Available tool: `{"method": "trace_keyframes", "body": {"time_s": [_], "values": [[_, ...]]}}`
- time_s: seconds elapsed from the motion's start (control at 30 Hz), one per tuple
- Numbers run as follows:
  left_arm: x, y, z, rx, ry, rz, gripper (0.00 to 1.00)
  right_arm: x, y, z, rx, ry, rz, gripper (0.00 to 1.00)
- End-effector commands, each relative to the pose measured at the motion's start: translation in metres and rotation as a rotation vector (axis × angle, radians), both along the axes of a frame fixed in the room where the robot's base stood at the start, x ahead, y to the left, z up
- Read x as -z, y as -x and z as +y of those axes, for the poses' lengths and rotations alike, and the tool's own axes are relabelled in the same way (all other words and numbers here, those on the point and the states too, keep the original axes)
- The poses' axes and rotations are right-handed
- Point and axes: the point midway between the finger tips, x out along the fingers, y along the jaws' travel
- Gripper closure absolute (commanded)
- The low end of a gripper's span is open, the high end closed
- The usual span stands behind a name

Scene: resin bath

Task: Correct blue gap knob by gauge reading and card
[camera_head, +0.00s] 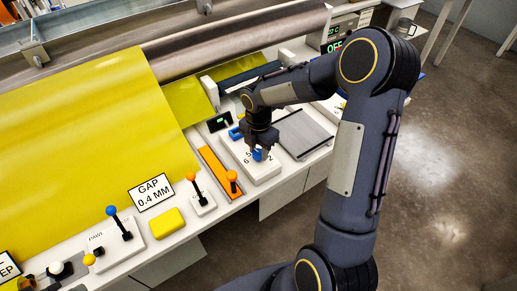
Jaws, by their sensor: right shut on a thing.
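The blue gap knob (258,155) sits on a white dial plate with dark numerals (234,156). My right gripper (259,151) points down over it and is shut on it, hiding part of the knob and some numerals. A small dark gauge display with a faint green reading (219,121) stands just behind and left of the plate; its digits are too small to read. The white card (152,194) reads "GAP 0.4 MM" and stands at the front of the table. My left gripper is not in view.
Orange-knobbed levers (191,176), a yellow block (167,223) and a blue-knobbed lever (112,211) line the front. A yellow sheet (80,140) runs to rollers behind. A ribbed grey tray (303,135) lies right of the dial plate. A box behind shows "OFF" (334,46).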

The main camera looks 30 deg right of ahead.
Motion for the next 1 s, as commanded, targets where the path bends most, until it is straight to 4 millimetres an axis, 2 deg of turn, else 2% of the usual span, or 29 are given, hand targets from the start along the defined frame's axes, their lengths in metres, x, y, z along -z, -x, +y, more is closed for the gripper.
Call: {"method": "trace_keyframes", "body": {"time_s": [0.5,0.7,1.0], "values": [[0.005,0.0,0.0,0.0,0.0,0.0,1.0,-0.0003,0.0005,0.0004,0.405,0.0,-0.001,0.89],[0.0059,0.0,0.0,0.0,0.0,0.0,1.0,-0.0004,0.0006,0.0002,0.498,0.0,-0.001,0.89],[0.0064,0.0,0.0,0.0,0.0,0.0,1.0,-0.0008,0.0005,0.0002,0.549,0.0,-0.002,0.89]]}}
